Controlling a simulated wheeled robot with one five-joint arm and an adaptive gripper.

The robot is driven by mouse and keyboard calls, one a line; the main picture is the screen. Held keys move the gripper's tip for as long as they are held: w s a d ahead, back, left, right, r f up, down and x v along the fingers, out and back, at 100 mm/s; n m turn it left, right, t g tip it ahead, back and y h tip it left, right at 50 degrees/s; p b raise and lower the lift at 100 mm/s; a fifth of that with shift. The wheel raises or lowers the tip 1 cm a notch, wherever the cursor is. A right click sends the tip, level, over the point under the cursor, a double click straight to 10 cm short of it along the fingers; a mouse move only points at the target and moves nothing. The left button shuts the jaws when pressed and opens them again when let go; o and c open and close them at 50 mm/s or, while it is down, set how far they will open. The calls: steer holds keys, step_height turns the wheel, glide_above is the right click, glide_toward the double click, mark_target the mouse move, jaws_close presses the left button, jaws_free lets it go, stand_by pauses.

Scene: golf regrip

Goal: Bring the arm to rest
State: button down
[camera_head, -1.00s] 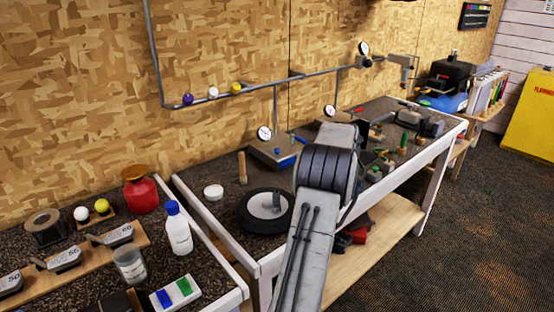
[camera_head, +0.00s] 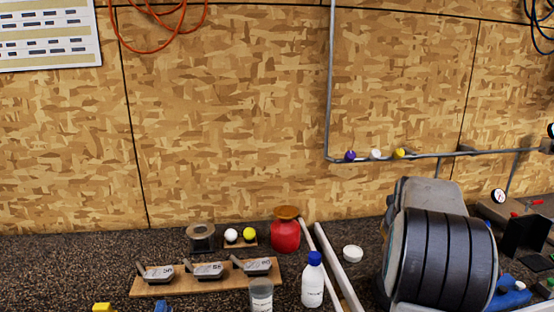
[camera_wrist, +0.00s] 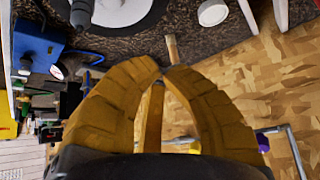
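My gripper (camera_wrist: 163,71) shows in the wrist view, with curved brown-yellow fingers whose tips come together near the centre. It looks shut, and I see nothing clearly held. A narrow brown piece shows between the fingers; I cannot tell whether it is a further finger. A wooden peg (camera_wrist: 172,48) shows just beyond the fingertips. In the head view my grey and black arm fills the lower right, and my gripper is hidden or out of frame there.
A white lid (camera_head: 352,253) lies near my arm. A pipe (camera_head: 330,90) runs along the wall. A blue-sided device (camera_wrist: 38,48) shows in the wrist view.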

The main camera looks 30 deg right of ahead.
steer(key=s+a+n+y, duration=0.25)
steer(key=a+n, duration=0.25)
steer(key=a, duration=1.8)
steer(key=s+a+f+n+g+y, duration=0.1)
steer(key=s+a+f+n+y, duration=0.2)
steer(key=s+a, duration=1)
steer(key=a+f+n, duration=0.1)
steer(key=a+f, duration=0.1)
steer(key=a, duration=0.1)
steer(key=shift+s+n, duration=0.3)
steer(key=shift+n, duration=0.1)
steer(key=shift+d, duration=0.1)
